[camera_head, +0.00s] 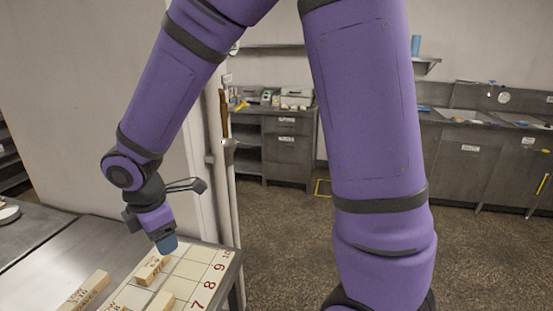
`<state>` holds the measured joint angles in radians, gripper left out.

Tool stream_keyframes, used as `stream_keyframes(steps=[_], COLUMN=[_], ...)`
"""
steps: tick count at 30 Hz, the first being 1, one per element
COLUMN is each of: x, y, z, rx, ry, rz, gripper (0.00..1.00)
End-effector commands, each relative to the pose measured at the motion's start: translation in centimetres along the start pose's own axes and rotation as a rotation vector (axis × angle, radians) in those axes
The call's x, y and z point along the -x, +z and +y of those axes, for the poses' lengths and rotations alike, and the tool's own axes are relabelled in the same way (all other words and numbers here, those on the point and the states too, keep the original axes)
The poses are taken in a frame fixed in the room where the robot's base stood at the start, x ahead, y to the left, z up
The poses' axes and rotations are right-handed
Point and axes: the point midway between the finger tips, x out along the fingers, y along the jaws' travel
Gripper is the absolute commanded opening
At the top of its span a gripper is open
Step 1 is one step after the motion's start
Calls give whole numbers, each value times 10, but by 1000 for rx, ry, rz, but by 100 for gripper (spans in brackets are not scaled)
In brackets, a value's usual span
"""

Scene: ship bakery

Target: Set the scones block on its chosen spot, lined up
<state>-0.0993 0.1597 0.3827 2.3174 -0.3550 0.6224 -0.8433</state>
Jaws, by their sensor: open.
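My gripper (167,245) hangs over the worktop at the lower left, pointing down. It is open. A pale wooden block (147,273) with dark lettering lies just below it on a cream board (187,269). The jaws are small and partly hidden here, so I cannot tell whether they are around the block or above it. The board has a grid of cells, with red numbers 7 to 10 along its right side. The lettering is too small to read, so I cannot tell which block is the scones block.
The grey worktop (62,262) is bare further left. A pale post (229,190) stands behind the board. Counters (284,150) line the far wall.

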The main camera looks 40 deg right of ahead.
Motion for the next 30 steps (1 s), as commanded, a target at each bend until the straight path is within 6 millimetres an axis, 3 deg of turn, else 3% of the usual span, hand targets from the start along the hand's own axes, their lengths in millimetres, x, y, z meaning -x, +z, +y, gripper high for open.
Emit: stream_keyframes(steps=[1,6,15,24,30], x=[17,61,128,175,189], y=[14,55,116,156,168], z=[-2,-16,-62,-125,-156], rx=[-83,-369,-874,-1346,-1547], ry=[25,82,164,203,195], rz=[-9,-17,45,197,292], gripper=[68,68,68,68,68])
